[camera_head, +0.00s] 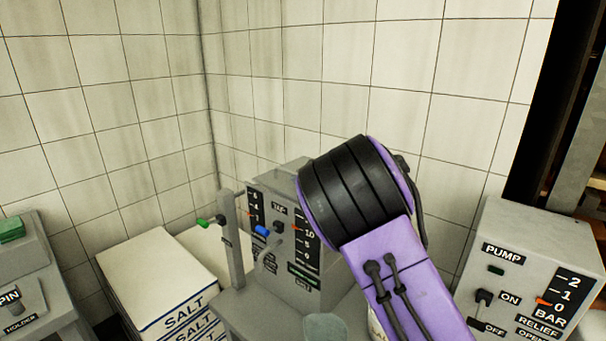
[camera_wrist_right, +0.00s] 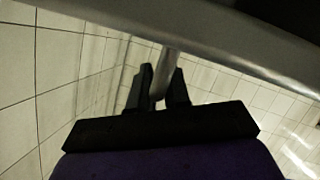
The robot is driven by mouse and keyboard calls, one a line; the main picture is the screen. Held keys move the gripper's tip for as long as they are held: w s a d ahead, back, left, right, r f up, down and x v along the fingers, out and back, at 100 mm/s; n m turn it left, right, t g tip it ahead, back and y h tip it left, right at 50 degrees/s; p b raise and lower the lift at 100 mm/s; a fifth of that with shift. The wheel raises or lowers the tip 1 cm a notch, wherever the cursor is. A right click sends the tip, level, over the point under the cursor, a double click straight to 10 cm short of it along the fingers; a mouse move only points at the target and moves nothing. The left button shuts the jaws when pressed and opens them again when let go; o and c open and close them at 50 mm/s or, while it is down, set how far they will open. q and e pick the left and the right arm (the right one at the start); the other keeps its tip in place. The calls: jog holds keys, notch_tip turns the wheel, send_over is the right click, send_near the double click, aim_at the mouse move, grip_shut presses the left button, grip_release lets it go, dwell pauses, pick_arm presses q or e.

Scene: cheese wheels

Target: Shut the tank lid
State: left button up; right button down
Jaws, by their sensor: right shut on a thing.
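My right gripper (camera_wrist_right: 162,84) shows in the right wrist view with its two black fingers on either side of a slim grey bar (camera_wrist_right: 171,58), shut on it. The bar runs up towards a broad, dark grey curved edge (camera_wrist_right: 215,32) across the top of that view. This may be part of the tank lid, but I cannot tell for sure. In the head view my purple right arm reaches over the right middle, and its gripper is not clearly visible. The tank is not clearly seen there. My left gripper is not in view.
A pump box (camera_head: 515,250) stands at right, a grey pin holder unit (camera_head: 30,275) at far left. Tiled walls close the back.

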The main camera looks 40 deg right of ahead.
jog(key=shift+a+f, duration=0.1)
jog(key=shift+f, duration=0.25)
jog(key=c, duration=1.4)
grip_release()
jog(key=shift+c, duration=0.2)
jog(key=b+v, duration=0.2)
jog(key=v, duration=0.8)
jog(key=shift+s+r, duration=0.1)
jog(key=shift+s, duration=0.2)
